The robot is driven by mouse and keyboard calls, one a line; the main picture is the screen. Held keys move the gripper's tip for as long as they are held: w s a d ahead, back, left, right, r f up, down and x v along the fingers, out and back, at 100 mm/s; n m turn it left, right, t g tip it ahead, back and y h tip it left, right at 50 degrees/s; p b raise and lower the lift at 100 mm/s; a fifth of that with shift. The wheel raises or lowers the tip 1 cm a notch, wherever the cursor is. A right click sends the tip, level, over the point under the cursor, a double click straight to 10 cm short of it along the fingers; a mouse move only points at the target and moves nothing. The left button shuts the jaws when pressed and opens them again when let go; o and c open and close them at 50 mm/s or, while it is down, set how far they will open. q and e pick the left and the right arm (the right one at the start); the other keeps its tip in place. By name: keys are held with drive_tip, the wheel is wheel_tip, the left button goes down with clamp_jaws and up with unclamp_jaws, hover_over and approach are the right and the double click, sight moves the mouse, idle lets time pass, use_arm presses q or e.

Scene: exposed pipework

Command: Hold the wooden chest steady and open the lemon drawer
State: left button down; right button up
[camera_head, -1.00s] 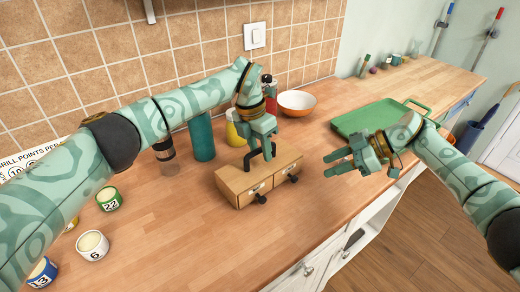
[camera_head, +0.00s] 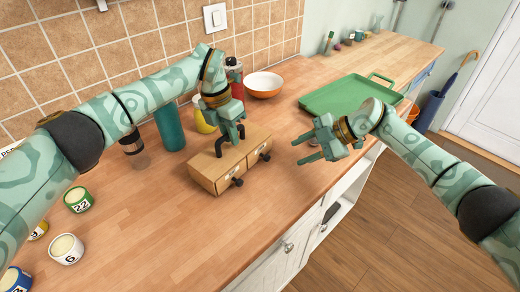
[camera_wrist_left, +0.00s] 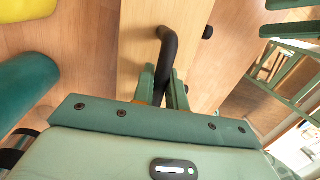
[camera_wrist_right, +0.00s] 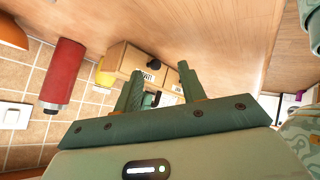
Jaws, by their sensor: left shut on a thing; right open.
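The wooden chest (camera_head: 222,172) stands on the counter with two drawers side by side in its front, each with a dark knob and a small label too small to read. Both drawers look closed. A black handle (camera_wrist_left: 168,50) rises from its top. My left gripper (camera_head: 230,138) is shut on this handle from above. My right gripper (camera_head: 312,150) is open and empty, to the right of the chest and apart from it. In the right wrist view the chest (camera_wrist_right: 128,62) shows beyond the open fingers (camera_wrist_right: 158,90).
A green tray (camera_head: 345,95) lies to the right, behind my right gripper. A white-orange bowl (camera_head: 263,84), a red bottle (camera_wrist_right: 64,72), a yellow item (camera_head: 203,118) and a teal cylinder (camera_head: 169,127) stand behind the chest. Numbered tins (camera_head: 67,249) are at left. The counter before the chest is clear.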

sight(269, 158)
drive_tip(key=n, duration=0.1)
drive_tip(key=f+n+t, duration=0.1)
drive_tip(key=n, duration=0.1)
drive_tip(key=s+n, duration=0.1)
drive_tip(key=shift+d+f, duration=0.1)
drive_tip(key=shift+f, duration=0.25)
drive_tip(key=n+t, duration=0.1)
drive_tip(key=n, duration=0.2)
drive_tip(key=s+n+t, duration=0.1)
drive_tip(key=n, duration=0.1)
drive_tip(key=s+n+t, duration=0.1)
drive_tip(key=n, duration=0.2)
drive_tip(key=shift+d+n, duration=0.1)
drive_tip(key=shift+n, duration=0.2)
drive_tip(key=s+n, duration=0.1)
drive_tip(key=n, duration=0.1)
drive_tip(key=s+r+n+t, duration=0.1)
drive_tip(key=n, duration=0.2)
drive_tip(key=s+d+r+n+t+y, duration=0.1)
drive_tip(key=n, duration=0.2)
drive_tip(key=shift+s+a+r+n+t, duration=0.1)
drive_tip(key=shift+s+r+n+t, duration=0.1)
drive_tip(key=shift+n, duration=0.4)
drive_tip(key=shift+s+r+n+t, duration=0.1)
drive_tip(key=shift+s+n+t, duration=0.1)
drive_tip(key=shift+n, duration=0.4)
drive_tip(key=shift+w+a, duration=0.2)
drive_tip(key=shift+a, duration=0.15)
drive_tip(key=x, duration=1.1)
drive_tip(key=shift+r, duration=0.1)
